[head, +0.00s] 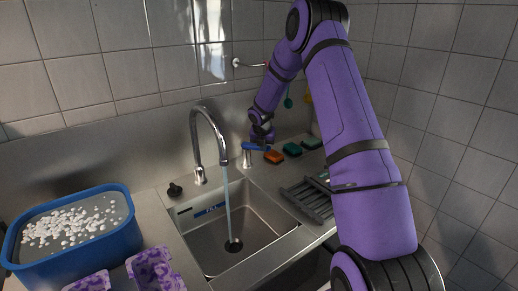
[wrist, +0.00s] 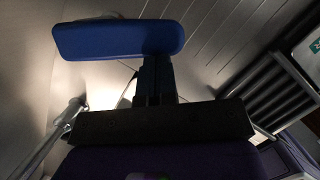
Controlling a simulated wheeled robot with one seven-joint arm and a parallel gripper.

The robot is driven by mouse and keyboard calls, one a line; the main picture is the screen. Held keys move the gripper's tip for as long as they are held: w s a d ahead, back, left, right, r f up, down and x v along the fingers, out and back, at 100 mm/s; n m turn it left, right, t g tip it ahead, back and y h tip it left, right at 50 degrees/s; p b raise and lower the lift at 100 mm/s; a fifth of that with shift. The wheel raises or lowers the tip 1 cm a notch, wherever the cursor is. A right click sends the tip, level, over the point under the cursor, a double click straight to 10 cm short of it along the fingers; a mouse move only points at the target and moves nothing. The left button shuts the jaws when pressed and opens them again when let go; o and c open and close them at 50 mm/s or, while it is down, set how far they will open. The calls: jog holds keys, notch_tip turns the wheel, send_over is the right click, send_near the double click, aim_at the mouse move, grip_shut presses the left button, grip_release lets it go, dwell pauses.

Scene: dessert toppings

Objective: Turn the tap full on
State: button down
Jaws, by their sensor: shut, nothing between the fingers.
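A chrome gooseneck tap (head: 209,122) stands behind the sink, and a thin stream of water (head: 228,205) runs from its spout into the basin. Its blue lever handle (head: 254,147) sits on a short post to the right of the spout. In the wrist view the blue handle (wrist: 118,39) lies across the tips of my gripper (wrist: 155,78). My gripper (head: 262,138) is shut and empty, right at the handle's right part. I cannot tell whether it touches the handle.
The sink basin (head: 205,238) lies below the spout. An orange sponge (head: 274,157) and green sponges (head: 292,149) lie right of the handle. A dark rack (head: 308,198) sits at the sink's right edge. A blue tub (head: 80,255) with white pieces stands at left, beside purple patterned containers (head: 150,267).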

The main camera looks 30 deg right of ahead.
jog(key=shift+w+d+f, duration=0.1)
jog(key=shift+w+d, duration=0.3)
jog(key=shift+d, duration=0.4)
jog(key=shift+w+d, duration=0.4)
jog(key=shift+d, duration=0.4)
